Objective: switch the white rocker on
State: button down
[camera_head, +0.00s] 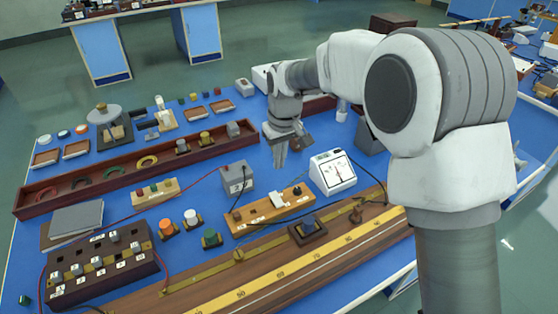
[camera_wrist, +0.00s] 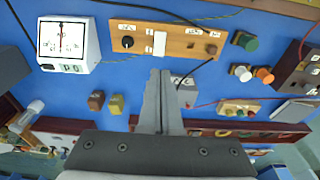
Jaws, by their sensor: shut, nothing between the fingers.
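The white rocker (camera_head: 277,199) sits in the middle of a light wooden board (camera_head: 252,216) on the blue bench. A dark knob stands towards one end of the board. In the wrist view the white rocker (camera_wrist: 159,43) shows just beyond my fingertips, on the orange-brown board (camera_wrist: 185,35). My gripper (camera_head: 281,158) is shut and empty, pointing down over the bench on the far side of the board. Its fingers also show in the wrist view (camera_wrist: 161,78), pressed together and apart from the rocker. I cannot tell from these views which way the rocker is tilted.
A white meter (camera_head: 332,172) stands right of the board and a grey box (camera_head: 237,178) to its upper left. A long wooden rail with a yellow scale (camera_head: 270,287) runs along the near side. Thin wires cross around the board.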

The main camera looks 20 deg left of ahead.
aim_at(274, 194)
jog(key=shift+w, duration=0.1)
jog(key=shift+w+a, duration=0.4)
jog(key=shift+w, duration=0.05)
jog(key=f, duration=0.4)
jog(key=a+f, duration=0.1)
jog(key=f, duration=0.3)
jog(key=w+f, duration=0.1)
jog(key=f, duration=0.4)
jog(key=shift+a+f, duration=0.1)
jog(key=shift+a, duration=0.15)
jog(key=shift+w+f, duration=0.1)
jog(key=shift+f, duration=0.15)
jog(key=shift+f, duration=0.1)
jog(key=shift+a+f+b, duration=0.15)
jog(key=shift+f+b, duration=0.05)
jog(key=shift+b, duration=0.25)
